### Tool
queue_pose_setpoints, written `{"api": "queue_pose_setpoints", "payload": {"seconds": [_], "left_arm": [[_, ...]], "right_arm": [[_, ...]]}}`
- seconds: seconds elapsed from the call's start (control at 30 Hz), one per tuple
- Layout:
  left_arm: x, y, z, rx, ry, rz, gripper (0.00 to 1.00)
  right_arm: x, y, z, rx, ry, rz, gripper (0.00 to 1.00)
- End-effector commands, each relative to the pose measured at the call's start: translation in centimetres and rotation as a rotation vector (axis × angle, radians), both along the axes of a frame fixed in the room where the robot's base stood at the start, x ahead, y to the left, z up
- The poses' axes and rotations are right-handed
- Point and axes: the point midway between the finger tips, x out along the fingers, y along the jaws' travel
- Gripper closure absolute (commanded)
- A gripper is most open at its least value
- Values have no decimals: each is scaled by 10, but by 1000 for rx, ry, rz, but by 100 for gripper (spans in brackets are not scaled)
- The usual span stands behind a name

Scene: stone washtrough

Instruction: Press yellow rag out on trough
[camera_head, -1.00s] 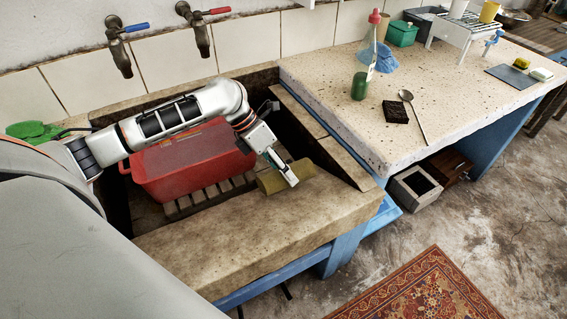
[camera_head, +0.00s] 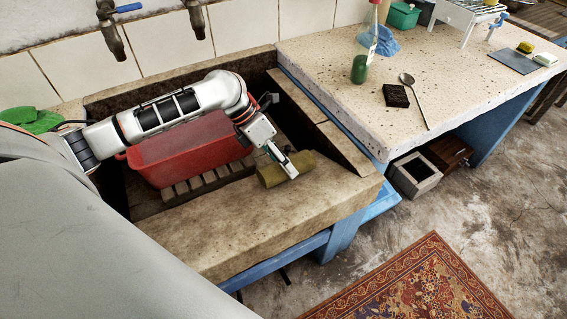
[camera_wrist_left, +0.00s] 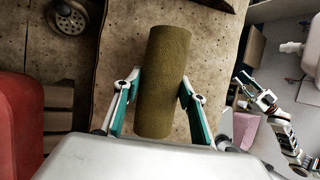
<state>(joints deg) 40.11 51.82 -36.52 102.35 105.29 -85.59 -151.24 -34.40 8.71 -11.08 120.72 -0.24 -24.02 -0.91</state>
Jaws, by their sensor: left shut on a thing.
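The yellow rag (camera_head: 270,177) is a rolled, mustard-coloured cylinder at the front edge of the stone trough (camera_head: 250,232). It also shows in the left wrist view (camera_wrist_left: 168,50), lengthwise between the fingers. My left gripper (camera_head: 288,170) is shut on the rag near its middle, pointing down. Whether the rag touches the stone I cannot tell. In the left wrist view my right gripper (camera_wrist_left: 245,88) shows small at the right, away from the rag; its fingers are too small to read.
A red tub (camera_head: 188,150) stands inside the trough on a slatted rack (camera_head: 205,178), just left of the rag. Taps (camera_head: 112,38) hang above the back. The speckled counter (camera_head: 450,75) at the right holds a green bottle (camera_head: 360,68), black block (camera_head: 396,96) and spoon (camera_head: 414,100).

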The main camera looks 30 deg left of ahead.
Motion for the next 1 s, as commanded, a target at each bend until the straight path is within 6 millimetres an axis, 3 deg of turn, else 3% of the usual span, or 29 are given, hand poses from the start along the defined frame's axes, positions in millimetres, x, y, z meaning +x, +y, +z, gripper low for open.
{"api": "queue_pose_setpoints", "payload": {"seconds": [0.4, 1.0], "left_arm": [[-1, -2, -7, 0, 1, 0, 85], [-3, -5, -12, 0, 1, -1, 85]], "right_arm": [[-7, 3, -7, 9, 18, -10, 74], [0, 0, -7, -2, 6, 1, 74]]}}
